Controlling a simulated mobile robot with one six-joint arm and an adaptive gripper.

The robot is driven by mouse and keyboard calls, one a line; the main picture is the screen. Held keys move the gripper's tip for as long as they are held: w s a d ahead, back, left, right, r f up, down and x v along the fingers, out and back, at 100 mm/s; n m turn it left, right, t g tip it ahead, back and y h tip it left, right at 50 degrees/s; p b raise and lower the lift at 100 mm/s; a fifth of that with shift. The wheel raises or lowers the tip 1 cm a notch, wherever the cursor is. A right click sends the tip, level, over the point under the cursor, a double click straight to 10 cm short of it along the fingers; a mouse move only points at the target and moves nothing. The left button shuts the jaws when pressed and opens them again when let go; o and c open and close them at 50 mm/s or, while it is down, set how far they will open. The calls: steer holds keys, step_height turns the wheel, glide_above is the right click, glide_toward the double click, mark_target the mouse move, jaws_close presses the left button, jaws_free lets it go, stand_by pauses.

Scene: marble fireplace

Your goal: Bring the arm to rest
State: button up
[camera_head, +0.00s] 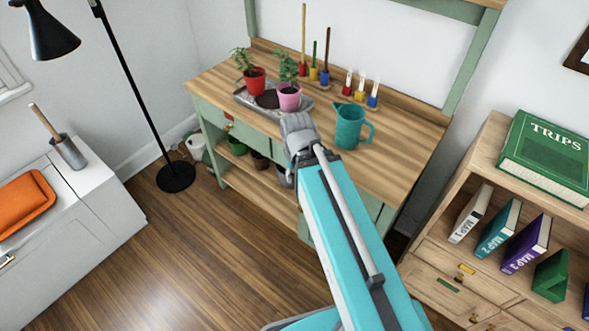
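My arm (345,235) is teal and grey and reaches up from the bottom of the view toward the wooden workbench (408,137). The end of the arm is a grey joint (298,132) at the bench's front edge, just in front of the pink pot. My gripper's fingers cannot be made out, so its opening and anything in it are hidden. A pink pot (289,98) and a red pot (254,82), each with a green plant, stand on a grey tray (305,104). A teal jug (348,127) stands to the right of the arm's end.
Several coloured tools and brushes (325,75) stand along the bench's back. A black floor lamp (140,90) stands left of the bench. A white cabinet (85,220) is at left, and a wooden bookshelf (485,150) is close at right. Bare wooden floor (190,250) lies between.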

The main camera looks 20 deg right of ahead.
steer(key=shift+r, duration=0.1)
step_height(320, 180, up, 12)
steer(key=p, duration=1.2)
